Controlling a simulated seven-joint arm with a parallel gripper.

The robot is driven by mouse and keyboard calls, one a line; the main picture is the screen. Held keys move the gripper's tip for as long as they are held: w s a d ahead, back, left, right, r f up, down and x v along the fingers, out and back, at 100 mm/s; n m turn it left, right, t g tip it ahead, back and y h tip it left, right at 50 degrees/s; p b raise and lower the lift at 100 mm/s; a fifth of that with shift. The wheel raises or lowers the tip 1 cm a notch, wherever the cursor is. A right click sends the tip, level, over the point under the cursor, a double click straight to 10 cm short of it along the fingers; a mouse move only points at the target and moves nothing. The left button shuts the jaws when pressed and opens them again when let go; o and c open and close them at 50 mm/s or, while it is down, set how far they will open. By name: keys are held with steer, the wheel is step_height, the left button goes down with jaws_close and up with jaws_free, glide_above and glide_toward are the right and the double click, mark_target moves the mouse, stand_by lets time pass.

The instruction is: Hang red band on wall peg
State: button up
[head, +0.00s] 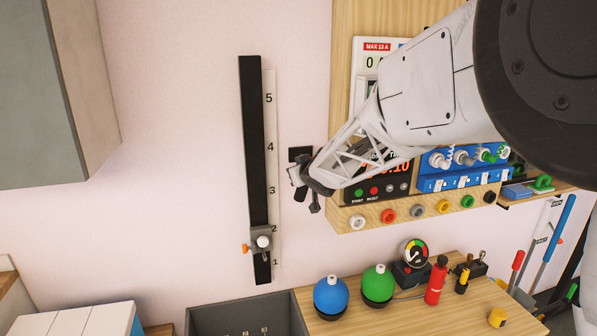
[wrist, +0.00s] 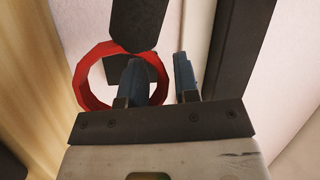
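The red band (wrist: 86,91) is an upright-looking ring in the wrist view. A dark bar (wrist: 138,22), possibly the wall peg, covers part of its upper edge; I cannot tell whether the bar passes through the ring. A dark square plate (wrist: 114,70) shows through the ring. My gripper (wrist: 160,75) is open, with a clear gap between its fingers. The left finger overlaps the right part of the band; whether they touch is unclear. In the head view my gripper (head: 308,188) is at the wall beside a black square plate (head: 300,153). The band is hidden there.
A black vertical rail (head: 253,130) with a numbered scale stands left of my gripper. A wooden panel with a blue switch box (head: 455,180) and several knobs is right of it. Below are a grey bin (head: 215,322) and a bench with blue (head: 331,295) and green (head: 378,281) round objects.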

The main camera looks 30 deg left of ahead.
steer(key=v, duration=0.7)
steer(key=shift+d+r, duration=0.25)
steer(key=shift+r, duration=0.1)
steer(key=d+r+m+t+h, duration=0.2)
steer(key=d+m+h, duration=0.25)
steer(key=d, duration=1.55)
steer(key=s+d+m+h, duration=0.2)
steer(key=s+d, duration=0.2)
steer(key=d, duration=0.6)
steer(key=s+d+m+h, duration=0.2)
steer(key=s+d+h, duration=0.15)
steer(key=d, duration=0.55)
steer(key=s+d+f+m+g, duration=0.1)
steer(key=s+d+f+g, duration=0.1)
steer(key=s+d, duration=0.4)
steer(key=s+d+f+m+g, duration=0.2)
steer(key=s+d+f+g, duration=0.1)
steer(key=s, duration=1)
steer(key=s+d+f+m+g, duration=0.1)
steer(key=s+d+f+g, duration=0.1)
steer(key=s+d, duration=0.6)
steer(key=shift+s+d+f+g+h, duration=0.3)
steer(key=shift+s+f+h, duration=0.1)
steer(key=shift+s+f, duration=0.5)
